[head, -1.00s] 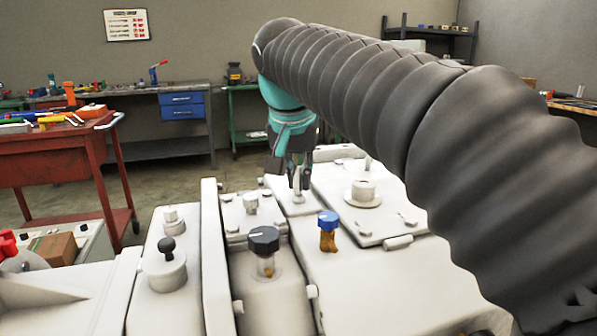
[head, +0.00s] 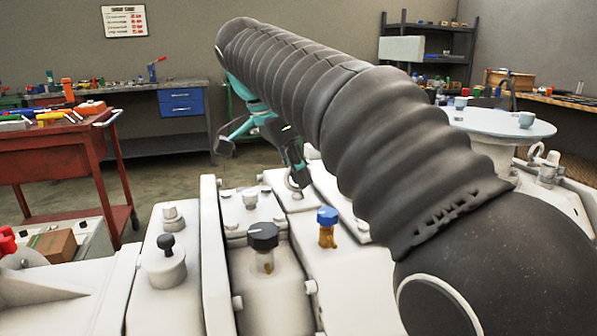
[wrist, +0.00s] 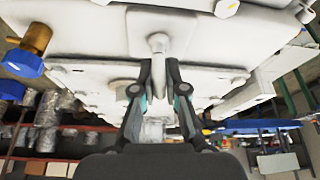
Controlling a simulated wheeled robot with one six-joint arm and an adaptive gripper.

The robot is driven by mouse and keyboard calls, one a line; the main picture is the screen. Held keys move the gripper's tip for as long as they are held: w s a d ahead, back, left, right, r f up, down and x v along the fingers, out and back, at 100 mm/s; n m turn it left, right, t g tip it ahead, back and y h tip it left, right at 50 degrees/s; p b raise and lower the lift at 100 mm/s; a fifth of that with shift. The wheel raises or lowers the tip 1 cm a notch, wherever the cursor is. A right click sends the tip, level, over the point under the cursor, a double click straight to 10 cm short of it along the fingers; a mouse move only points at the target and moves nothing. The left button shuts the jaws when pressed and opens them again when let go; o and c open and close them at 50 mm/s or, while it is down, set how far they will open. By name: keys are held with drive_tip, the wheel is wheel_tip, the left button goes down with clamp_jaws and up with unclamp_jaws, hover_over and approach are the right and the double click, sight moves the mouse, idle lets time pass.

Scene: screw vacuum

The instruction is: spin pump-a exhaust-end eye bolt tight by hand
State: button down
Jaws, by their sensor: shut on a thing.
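The eye bolt (head: 296,187) is a small pale metal piece standing on the white pump housing (head: 318,255). It also shows in the wrist view (wrist: 158,43), between my fingertips. My gripper (head: 297,177) comes down on it at a slant from the upper left. In the wrist view my gripper (wrist: 159,66) has its two dark fingers close together, one on each side of the bolt, shut on it. The fingers partly cover the bolt, and its thread and seat cannot be made out.
A blue-capped brass fitting (head: 327,228) and a black-knobbed sight glass (head: 263,246) stand near the bolt. My arm covers the housing's right part. A red tool cart (head: 55,155) is at left. A round pale table (head: 498,122) with cups is at right.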

drive_tip(key=shift+r+m+g, duration=0.2)
drive_tip(key=shift+m+g, duration=0.1)
drive_tip(key=shift+m, duration=0.6)
drive_tip(key=c, duration=1.2)
unclamp_jaws()
drive_tip(key=shift+f, duration=0.1)
drive_tip(key=shift+a+r, duration=0.1)
drive_tip(key=shift+r, duration=0.1)
drive_tip(key=s+a, duration=0.1)
drive_tip(key=a, duration=0.3)
drive_tip(key=s+a, duration=0.1)
drive_tip(key=a, duration=0.3)
drive_tip(key=s+a, duration=0.1)
drive_tip(key=a, duration=0.2)
drive_tip(key=shift+s+a+r, duration=0.3)
drive_tip(key=shift+a, duration=0.1)
